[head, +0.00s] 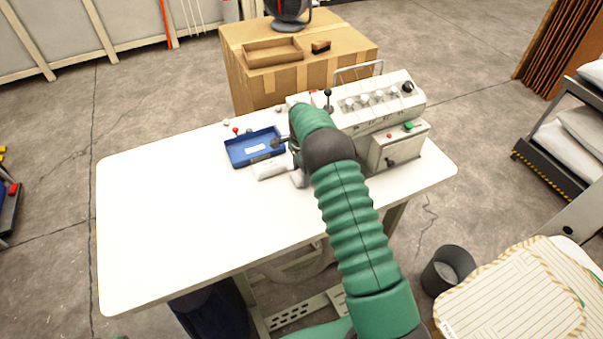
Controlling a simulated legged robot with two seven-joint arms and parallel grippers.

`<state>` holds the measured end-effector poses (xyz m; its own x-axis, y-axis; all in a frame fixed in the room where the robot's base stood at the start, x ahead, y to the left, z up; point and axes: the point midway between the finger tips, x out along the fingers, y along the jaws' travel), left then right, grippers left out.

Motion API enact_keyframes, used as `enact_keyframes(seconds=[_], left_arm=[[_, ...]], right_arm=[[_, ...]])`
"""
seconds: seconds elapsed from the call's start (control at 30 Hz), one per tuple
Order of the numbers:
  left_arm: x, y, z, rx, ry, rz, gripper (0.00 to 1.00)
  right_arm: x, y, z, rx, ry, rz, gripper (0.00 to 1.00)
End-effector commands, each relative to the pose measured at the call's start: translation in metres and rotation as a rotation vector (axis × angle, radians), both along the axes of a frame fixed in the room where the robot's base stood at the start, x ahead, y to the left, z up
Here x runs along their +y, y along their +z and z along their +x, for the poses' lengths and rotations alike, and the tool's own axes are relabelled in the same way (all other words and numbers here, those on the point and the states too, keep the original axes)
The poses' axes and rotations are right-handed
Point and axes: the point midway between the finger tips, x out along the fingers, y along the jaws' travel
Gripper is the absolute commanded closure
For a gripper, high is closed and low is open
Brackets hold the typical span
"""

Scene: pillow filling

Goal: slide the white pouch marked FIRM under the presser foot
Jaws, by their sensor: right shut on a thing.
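My right arm reaches over the white table (170,215) to the sewing machine, and my right gripper (279,144) is small, dark and partly hidden by the wrist at the blue tray's right edge. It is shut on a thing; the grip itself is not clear. A small white item (270,170), which looks like the pouch, lies just below the gripper, in front of the blue tray (253,147). No FIRM marking is legible. The presser foot is hidden behind my arm. My left gripper is not in view.
The control panel (382,98) and a grey box (400,146) with a green button stand at the table's right. A cardboard box (290,82) stands behind. A striped pillow (515,295) lies at lower right, near a dark bin (447,270). The table's left half is clear.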

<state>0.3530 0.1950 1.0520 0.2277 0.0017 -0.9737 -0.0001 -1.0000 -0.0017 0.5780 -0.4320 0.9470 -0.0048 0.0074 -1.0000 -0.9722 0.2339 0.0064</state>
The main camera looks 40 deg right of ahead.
Motion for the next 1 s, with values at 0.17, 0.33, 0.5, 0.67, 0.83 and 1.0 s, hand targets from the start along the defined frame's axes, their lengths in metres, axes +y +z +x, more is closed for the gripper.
enact_keyframes(seconds=[0.17,0.33,0.5,0.67,0.83,1.0], left_arm=[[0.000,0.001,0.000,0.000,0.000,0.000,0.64],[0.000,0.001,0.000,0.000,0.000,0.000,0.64],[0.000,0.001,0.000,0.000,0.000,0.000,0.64],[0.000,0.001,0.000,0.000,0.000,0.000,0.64],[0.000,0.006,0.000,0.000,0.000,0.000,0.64],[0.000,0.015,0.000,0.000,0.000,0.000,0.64]], right_arm=[[0.002,-0.001,0.000,0.002,0.000,0.000,0.87],[0.003,-0.001,0.000,0.002,0.001,0.000,0.40],[0.002,-0.001,0.000,0.002,0.000,0.001,0.24],[0.002,-0.001,0.000,0.001,0.000,0.001,0.24],[0.004,0.006,0.000,0.001,0.001,0.000,0.24],[0.007,0.018,0.001,0.001,0.002,0.000,0.24]])
